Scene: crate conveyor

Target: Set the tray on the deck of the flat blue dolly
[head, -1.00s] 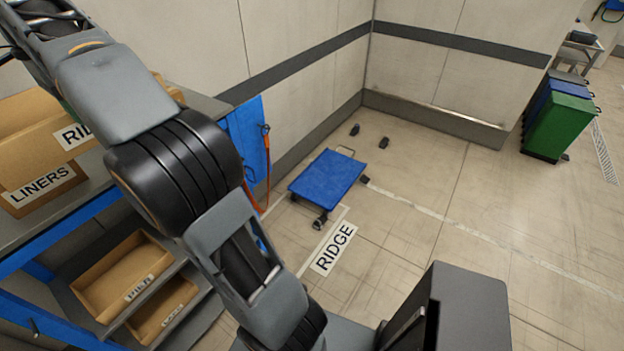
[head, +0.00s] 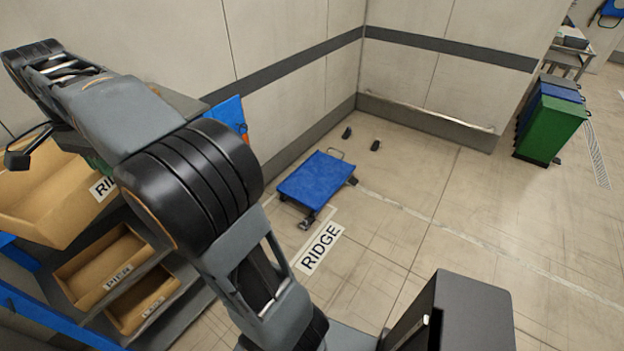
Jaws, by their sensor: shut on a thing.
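The tan tray (head: 62,218), with a partly hidden label starting "RI", is at the left edge. It looks tilted and is cut off by the frame. A dark part of my gripper (head: 22,156) shows at its upper rim. My gripper is shut on the tray, but the fingertips are not clear. The flat blue dolly (head: 316,180) stands on the floor near the wall, its deck empty. My gripper and the tray are well to its left.
A "RIDGE" floor label (head: 320,247) lies in front of the dolly. A shelf rack at the left holds a bin marked "PIER" (head: 98,262) and another below. Two small dark objects (head: 361,139) lie behind the dolly. A green bin (head: 550,128) stands far right. The middle floor is clear.

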